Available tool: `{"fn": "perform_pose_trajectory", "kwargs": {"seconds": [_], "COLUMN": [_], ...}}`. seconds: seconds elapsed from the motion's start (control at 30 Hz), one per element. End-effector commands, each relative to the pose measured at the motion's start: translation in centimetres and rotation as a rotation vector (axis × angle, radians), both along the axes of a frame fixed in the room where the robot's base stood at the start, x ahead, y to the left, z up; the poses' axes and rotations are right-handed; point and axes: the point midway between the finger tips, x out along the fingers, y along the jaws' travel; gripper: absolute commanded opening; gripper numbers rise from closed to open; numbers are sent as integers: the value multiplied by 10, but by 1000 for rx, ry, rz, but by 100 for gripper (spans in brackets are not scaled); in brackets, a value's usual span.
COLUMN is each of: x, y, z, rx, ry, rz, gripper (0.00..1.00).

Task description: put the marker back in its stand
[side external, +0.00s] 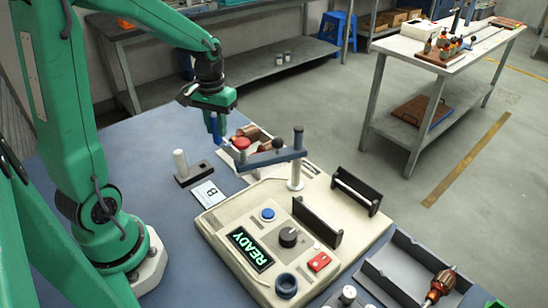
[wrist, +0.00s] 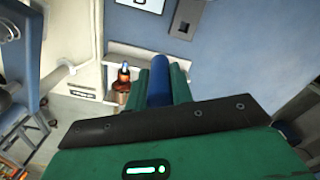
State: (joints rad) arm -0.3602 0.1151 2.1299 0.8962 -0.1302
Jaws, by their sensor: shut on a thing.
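My gripper (side external: 215,117) is high over the blue table, left of the winding machine. It is shut on the blue marker (side external: 215,128), which points roughly downward. In the wrist view the marker (wrist: 159,82) shows between my green fingers (wrist: 161,88). A dark flat base with a pale upright post (side external: 181,163) stands on the table below and left of my gripper; it looks like the stand. In the wrist view a dark plate (wrist: 186,12) near the top seems to be the same base. The marker is clear of it.
A white card marked B (side external: 209,192) lies beside the dark base. The winding machine (side external: 215,218) has a raised crank arm (side external: 265,160) near my gripper. A parts bin (side external: 231,158) is behind the card. A grey tray (side external: 390,283) with an armature (side external: 438,287) is at front right.

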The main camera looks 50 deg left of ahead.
Motion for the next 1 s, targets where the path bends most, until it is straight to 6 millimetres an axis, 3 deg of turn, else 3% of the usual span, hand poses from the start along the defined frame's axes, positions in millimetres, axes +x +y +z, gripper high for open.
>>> {"fn": "perform_pose_trajectory", "kwargs": {"seconds": [0.1,0.33,0.73,1.0], "x": [-18,-39,-42,-42], "y": [17,33,35,35], "z": [-7,-15,-19,-32], "rx": [0,0,-1,-1], "ry": [0,0,1,1], "rz": [99,213,230,229], "gripper": [0,0,0,0]}}
